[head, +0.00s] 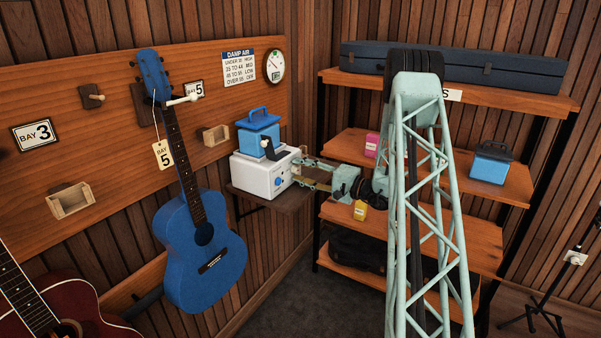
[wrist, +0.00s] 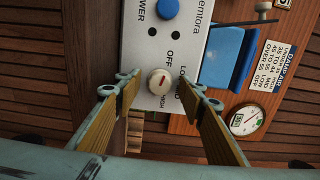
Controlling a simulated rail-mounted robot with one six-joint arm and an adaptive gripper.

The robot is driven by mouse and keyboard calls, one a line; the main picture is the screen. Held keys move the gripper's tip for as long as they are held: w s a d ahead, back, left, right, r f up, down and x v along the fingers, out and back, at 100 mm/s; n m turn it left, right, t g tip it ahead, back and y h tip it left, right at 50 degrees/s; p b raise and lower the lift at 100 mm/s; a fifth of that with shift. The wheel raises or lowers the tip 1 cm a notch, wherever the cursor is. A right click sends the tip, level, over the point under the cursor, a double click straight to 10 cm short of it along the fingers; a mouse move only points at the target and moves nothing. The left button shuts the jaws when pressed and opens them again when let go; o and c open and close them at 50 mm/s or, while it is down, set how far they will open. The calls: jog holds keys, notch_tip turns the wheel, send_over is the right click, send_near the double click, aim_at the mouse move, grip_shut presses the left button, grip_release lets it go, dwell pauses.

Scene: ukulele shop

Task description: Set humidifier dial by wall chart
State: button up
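The white humidifier (head: 262,182) with a blue tank (head: 258,138) stands on a small wall shelf. In the wrist view its front panel (wrist: 190,45) carries a pale round dial (wrist: 160,81) with a red mark, ringed by OFF, LOW and HIGH lettering. Which setting the mark points to is unclear. A blue power button (wrist: 168,8) is beyond it. My gripper (wrist: 162,93) is open, one finger on each side of the dial, apparently not touching it; it also shows before the humidifier (head: 303,173). The damp-air chart (head: 239,67) and round gauge (head: 274,65) hang behind; the gauge reading is too small.
A blue ukulele (head: 203,250) with a tag hangs left of the humidifier. A wooden rack (head: 462,240) at the right holds a long dark case (head: 455,65), a blue box (head: 490,165), and pink and yellow packets. The small shelf (head: 280,198) leaves little room.

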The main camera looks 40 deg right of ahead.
jog(key=shift+c, duration=0.5)
jog(key=c, duration=0.7)
jog(key=shift+c, duration=0.2)
